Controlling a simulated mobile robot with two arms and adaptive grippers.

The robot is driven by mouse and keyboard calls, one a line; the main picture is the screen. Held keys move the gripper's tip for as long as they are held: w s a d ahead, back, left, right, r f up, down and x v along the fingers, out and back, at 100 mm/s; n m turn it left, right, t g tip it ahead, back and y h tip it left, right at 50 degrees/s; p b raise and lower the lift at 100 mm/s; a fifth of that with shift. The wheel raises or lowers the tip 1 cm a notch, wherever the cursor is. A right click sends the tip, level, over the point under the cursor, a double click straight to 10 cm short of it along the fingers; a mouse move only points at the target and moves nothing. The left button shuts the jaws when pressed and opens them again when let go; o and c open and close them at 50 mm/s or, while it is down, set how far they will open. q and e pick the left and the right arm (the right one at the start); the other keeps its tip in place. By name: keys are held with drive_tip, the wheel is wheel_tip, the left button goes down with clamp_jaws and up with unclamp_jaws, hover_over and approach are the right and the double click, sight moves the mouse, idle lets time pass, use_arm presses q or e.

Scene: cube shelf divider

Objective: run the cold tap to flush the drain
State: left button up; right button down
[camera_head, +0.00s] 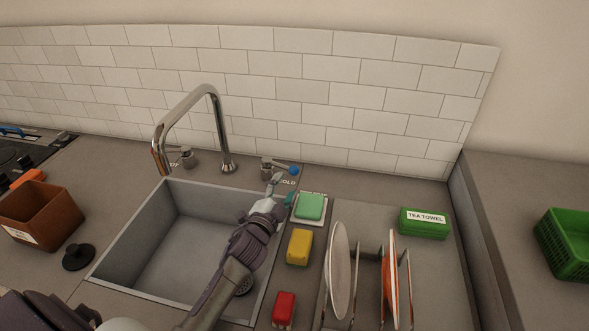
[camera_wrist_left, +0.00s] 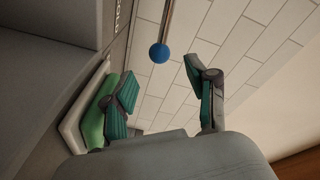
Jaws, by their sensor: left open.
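The cold tap (camera_head: 267,166) stands behind the sink's right back corner, with a lever ending in a blue ball (camera_head: 294,171) and a COLD label in front. My left gripper (camera_head: 282,190) is open and empty just in front of the lever. In the left wrist view the blue ball (camera_wrist_left: 159,53) lies ahead, between the lines of the open fingers (camera_wrist_left: 162,88), and looks apart from them. The chrome spout (camera_head: 205,92) arches over the sink (camera_head: 165,215); no water shows. The drain (camera_head: 245,286) is partly hidden by my left arm. My right gripper is not in view.
Green (camera_head: 309,205), yellow (camera_head: 299,246) and red (camera_head: 284,309) sponge-like blocks line the sink's right side. A rack with plates (camera_head: 338,270) stands further right. The other tap (camera_head: 187,157) is left of the spout. A black plug (camera_head: 78,257) and brown box (camera_head: 42,215) sit left.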

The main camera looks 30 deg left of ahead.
sight(293, 174)
use_arm(q)
drive_tip(key=w, duration=0.8)
drive_tip(key=shift+w+a, duration=0.1)
drive_tip(key=shift+a, duration=0.25)
clamp_jaws()
